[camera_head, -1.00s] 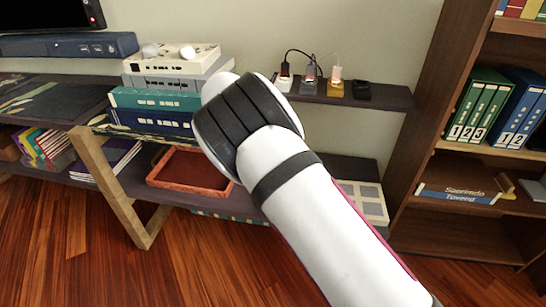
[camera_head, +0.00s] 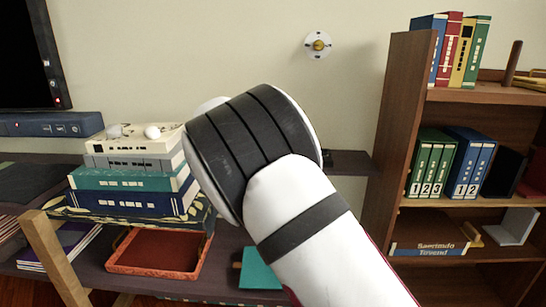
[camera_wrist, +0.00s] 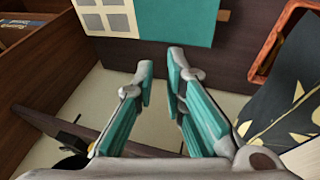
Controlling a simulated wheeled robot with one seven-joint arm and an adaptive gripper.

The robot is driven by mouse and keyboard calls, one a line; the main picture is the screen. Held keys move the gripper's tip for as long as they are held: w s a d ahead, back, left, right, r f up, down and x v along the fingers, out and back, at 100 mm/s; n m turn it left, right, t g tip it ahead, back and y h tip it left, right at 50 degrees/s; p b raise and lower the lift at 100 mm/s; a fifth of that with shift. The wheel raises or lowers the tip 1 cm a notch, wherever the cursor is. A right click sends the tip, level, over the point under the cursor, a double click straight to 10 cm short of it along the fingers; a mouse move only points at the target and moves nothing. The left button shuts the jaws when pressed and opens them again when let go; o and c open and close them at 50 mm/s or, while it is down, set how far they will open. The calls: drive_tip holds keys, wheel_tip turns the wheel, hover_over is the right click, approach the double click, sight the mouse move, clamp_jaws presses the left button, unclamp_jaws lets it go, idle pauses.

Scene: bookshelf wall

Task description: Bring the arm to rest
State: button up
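My arm (camera_head: 310,215) is raised and bent across the middle of the head view, white with dark bands. My gripper is hidden behind it there. In the wrist view my gripper (camera_wrist: 161,68) has its two teal-padded fingers apart with nothing between them. The fingers point toward the dark wood shelf unit and the pale wall, clear of the teal thing (camera_wrist: 178,20) at the top.
A tall bookcase (camera_head: 390,130) with binders stands right. A round fixture (camera_head: 318,45) is on the wall. Patterned dark material (camera_wrist: 280,105) shows near the fingers.

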drive_tip(key=s+d+r+m+g+y, duration=0.1)
drive_tip(key=s+d+r+y, duration=0.1)
drive_tip(key=s+d+r, duration=0.7)
drive_tip(key=s+d+r+g+y, duration=0.1)
drive_tip(key=s+d+r+g, duration=0.1)
drive_tip(key=s+d+r, duration=0.75)
drive_tip(key=s+d+f, duration=0.2)
drive_tip(key=s+d, duration=0.1)
drive_tip(key=s, duration=0.7)
drive_tip(key=s+d+f, duration=0.2)
drive_tip(key=s+d, duration=0.1)
drive_tip(key=s, duration=0.8)
drive_tip(key=s+d+f, duration=0.1)
drive_tip(key=s+d, duration=0.3)
drive_tip(key=s, duration=0.6)
wheel_tip(320, 180, up, 28)
drive_tip(key=t+p, duration=0.3)
drive_tip(key=p, duration=2.4)
drive_tip(key=shift+r+n+t, duration=0.2)
drive_tip(key=shift+n+t, duration=0.2)
